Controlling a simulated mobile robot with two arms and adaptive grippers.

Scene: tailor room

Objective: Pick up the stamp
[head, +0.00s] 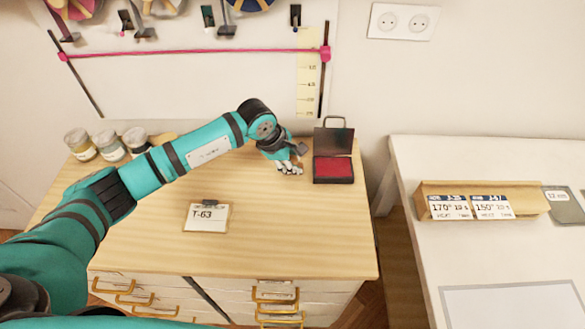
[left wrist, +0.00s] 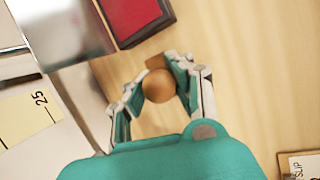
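The stamp shows in the left wrist view as a round brown wooden knob (left wrist: 158,87) with a bit of brown base behind it. My left gripper (left wrist: 156,84) has its two fingers on either side of the knob, very close to it. I cannot tell whether they press on it. In the head view my left gripper (head: 290,167) is low over the back right of the wooden desk, just left of the ink pad, and the stamp is hidden there. My right gripper is in neither view.
The open red ink pad (head: 333,168) stands beside the gripper, its lid upright; it also shows in the left wrist view (left wrist: 132,15). A T-63 card (head: 206,216) lies on the desk (head: 290,235). Several jars (head: 108,143) stand back left. A white table (head: 420,165) is at right.

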